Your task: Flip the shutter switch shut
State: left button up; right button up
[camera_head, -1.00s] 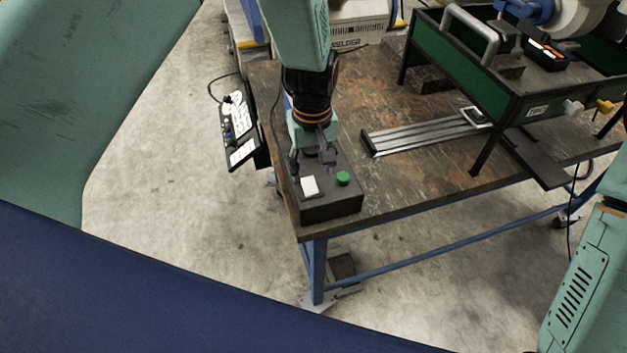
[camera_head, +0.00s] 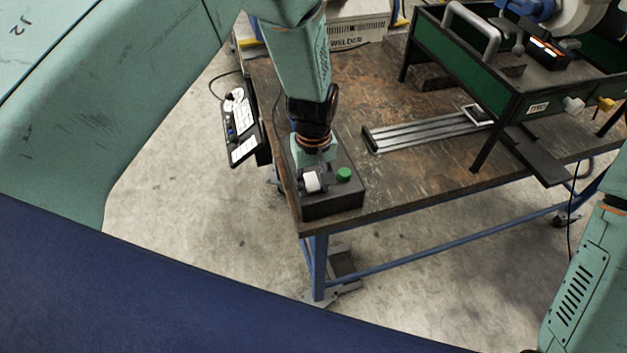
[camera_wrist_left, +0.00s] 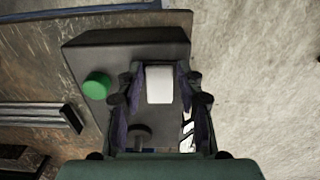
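A dark control box (camera_head: 345,205) sits on the near left corner of the workbench. It carries a white switch (camera_head: 312,182) and a round green button (camera_head: 344,174). My left gripper (camera_head: 313,178) is low over the box, with its fingers on either side of the white switch. In the left wrist view the white switch (camera_wrist_left: 159,84) stands between the two fingers (camera_wrist_left: 160,78), with a narrow gap on each side. The gripper is open. The green button (camera_wrist_left: 97,86) is clear beside the left finger. My right gripper is out of view.
The wooden workbench (camera_head: 420,190) has a flat metal rail (camera_head: 425,131) and a green-sided frame (camera_head: 480,75) to the right of the box. A tilted panel with white labels (camera_head: 240,125) hangs at the bench's left edge.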

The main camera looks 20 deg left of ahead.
pick_arm(q)
grip_shut()
jog(key=shift+w, duration=0.1)
jog(key=shift+w+a+g+h, duration=0.1)
jog(key=shift+g+h, duration=0.3)
jog(key=shift+g, duration=0.2)
jog(key=shift+w, duration=0.15)
jog(key=shift+w+a+g+h+b, duration=0.1)
jog(key=shift+g+h+b, duration=0.3)
jog(key=shift+g, duration=0.15)
jog(key=shift+w+a+g+h+b, duration=0.1)
jog(key=shift+g+h+b, duration=0.25)
jog(key=shift+g, duration=0.2)
jog(key=shift+r, duration=0.2)
